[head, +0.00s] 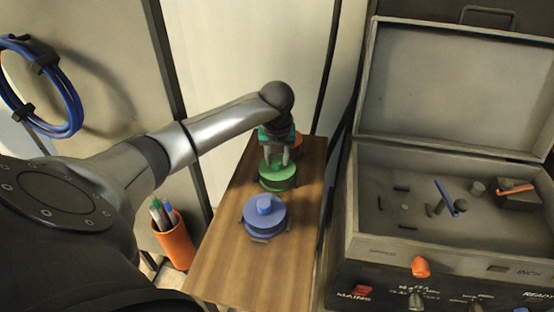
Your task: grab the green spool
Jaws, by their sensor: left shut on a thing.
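The green spool (278,181) stands on the wooden shelf (240,272), in the middle of a row of spools. My left gripper (276,160) points down over it, with its fingers shut on the top of the green spool. The spool looks upright, and I cannot tell whether it is clear of the shelf. My right gripper does not show.
A blue spool (265,216) stands just nearer on the shelf. An orange-red spool (297,143) is partly hidden behind my gripper. An orange pen cup (174,241) is left of the shelf. An open grey case (390,225) stands to the right.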

